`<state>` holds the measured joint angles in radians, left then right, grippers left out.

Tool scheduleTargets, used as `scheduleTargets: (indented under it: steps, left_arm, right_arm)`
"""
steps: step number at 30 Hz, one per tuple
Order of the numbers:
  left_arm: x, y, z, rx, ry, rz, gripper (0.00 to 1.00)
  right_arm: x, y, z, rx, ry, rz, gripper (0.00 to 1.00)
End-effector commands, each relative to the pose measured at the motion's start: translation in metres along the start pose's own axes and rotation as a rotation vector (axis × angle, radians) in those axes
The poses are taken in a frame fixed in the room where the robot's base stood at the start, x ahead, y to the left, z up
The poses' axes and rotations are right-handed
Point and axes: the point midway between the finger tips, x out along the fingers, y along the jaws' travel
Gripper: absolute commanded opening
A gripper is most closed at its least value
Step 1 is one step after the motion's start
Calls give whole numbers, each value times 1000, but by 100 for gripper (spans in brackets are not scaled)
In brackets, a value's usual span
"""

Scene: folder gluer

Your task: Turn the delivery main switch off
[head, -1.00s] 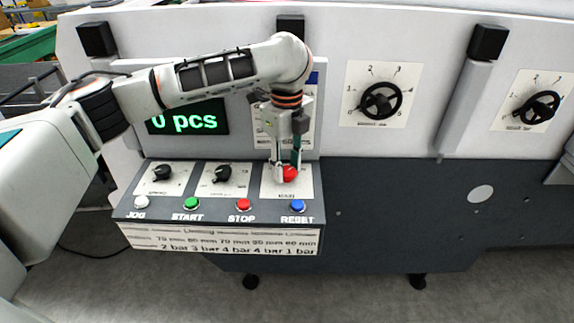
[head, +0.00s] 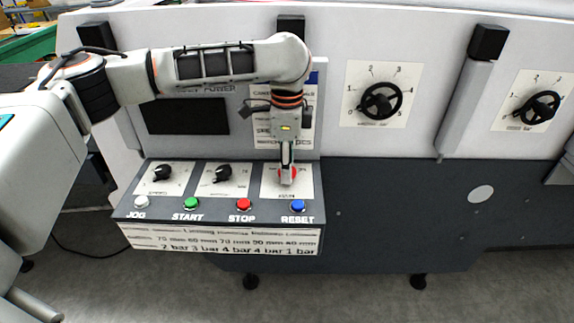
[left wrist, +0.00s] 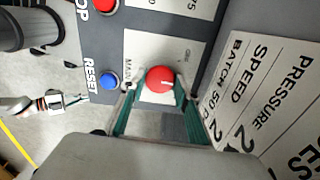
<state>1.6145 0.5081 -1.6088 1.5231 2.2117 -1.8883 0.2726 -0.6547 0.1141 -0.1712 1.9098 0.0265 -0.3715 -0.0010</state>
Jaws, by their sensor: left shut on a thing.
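The main switch is a red knob (head: 289,173) on a white plate (head: 305,185) at the right end of the control panel, above the blue RESET button. My left gripper (head: 287,178) points down at it and is shut on it, hiding part of it in the head view. In the left wrist view the red knob (left wrist: 160,79) sits between the two teal fingers (left wrist: 158,100), with a small pale mark on its face. The word MAIN is readable beside it. My right gripper (left wrist: 75,99) seems to show small at the left of the left wrist view; its jaws are unclear.
The display (head: 187,116) is dark. Two black knobs (head: 163,172) (head: 222,174) and the JOG, START, STOP (head: 243,203) and RESET (head: 298,205) buttons are close by. Black handwheels (head: 380,101) (head: 541,107) are on the right. The space before the panel is clear.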

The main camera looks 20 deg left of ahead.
Motion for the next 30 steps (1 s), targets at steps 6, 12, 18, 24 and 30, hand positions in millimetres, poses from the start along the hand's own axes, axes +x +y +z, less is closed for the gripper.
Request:
scheduleTargets:
  steps: [6,12,18,24,30]
  left_arm:
    - [-1,0,0,-206,1,-1,10]
    - [-1,0,0,-394,1,-1,10]
    - [-1,0,-1,-568,1,-1,10]
    - [-1,0,-1,-708,2,-1,10]
    - [-1,0,-1,-799,2,0,10]
  right_arm:
    - [0,0,0,1,0,0,0]
    - [0,0,0,-1,0,-1,0]
    - [0,2,1,-9,-2,-1,0]
    - [-1,3,2,-14,-2,-2,0]
    - [0,2,2,-12,-2,-2,0]
